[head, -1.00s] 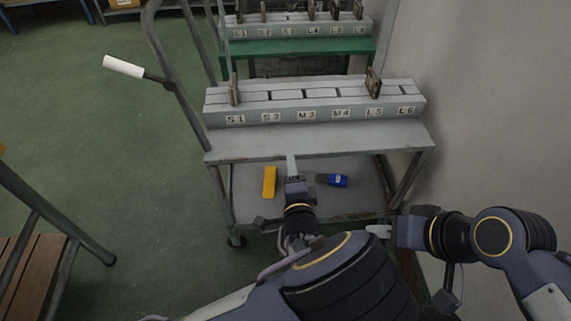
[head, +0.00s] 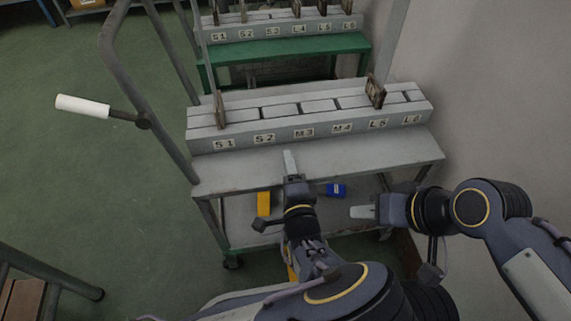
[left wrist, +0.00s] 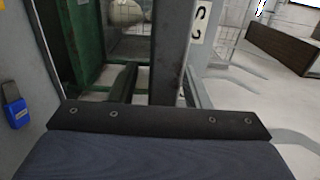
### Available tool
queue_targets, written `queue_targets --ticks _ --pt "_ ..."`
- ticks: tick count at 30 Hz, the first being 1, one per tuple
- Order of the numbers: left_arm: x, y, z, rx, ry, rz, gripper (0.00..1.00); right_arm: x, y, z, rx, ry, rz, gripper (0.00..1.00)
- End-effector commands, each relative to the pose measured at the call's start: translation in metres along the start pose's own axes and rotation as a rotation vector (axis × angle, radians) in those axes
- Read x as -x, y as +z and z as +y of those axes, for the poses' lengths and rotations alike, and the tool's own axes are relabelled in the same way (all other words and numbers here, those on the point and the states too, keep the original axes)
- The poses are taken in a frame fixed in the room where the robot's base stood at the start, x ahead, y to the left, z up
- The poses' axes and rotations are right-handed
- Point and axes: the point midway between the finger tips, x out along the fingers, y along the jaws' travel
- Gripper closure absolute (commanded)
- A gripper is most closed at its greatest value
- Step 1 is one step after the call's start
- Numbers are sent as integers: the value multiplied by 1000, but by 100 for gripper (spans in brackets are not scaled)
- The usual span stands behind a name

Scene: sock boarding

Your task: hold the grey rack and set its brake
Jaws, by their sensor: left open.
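The grey rack (head: 300,170) is a wheeled trolley with a shelf and a block with slots labelled S1 to L6. A lever with a white grip (head: 82,105) sticks out from its tubular handle frame (head: 160,90) at the left. My left gripper (head: 290,162) is open and reaches over the front edge of the rack's shelf in the head view; touching or not, I cannot tell. The left wrist view shows a grey upright and a label close by. My right gripper (head: 362,211) is low by the rack's front right; its finger gap does not show clearly.
A yellow block (head: 263,204) and a blue item (head: 336,190) lie on the rack's lower shelf. A green rack (head: 290,48) stands behind. A wall closes off the right side.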

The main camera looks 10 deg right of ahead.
Motion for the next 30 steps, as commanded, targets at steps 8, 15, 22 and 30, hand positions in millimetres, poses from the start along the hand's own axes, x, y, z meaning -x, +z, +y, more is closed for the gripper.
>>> queue_targets --ticks 8,15,22,30 --pt "1 0 0 0 0 0 56 0 0 0 0 0 0 64" --pt "1 0 0 1 0 0 83 0 0 0 0 0 0 64" --pt "1 0 0 1 0 0 100 0 0 0 0 0 0 64" --pt "1 0 0 1 1 0 100 0 0 0 0 0 0 64"
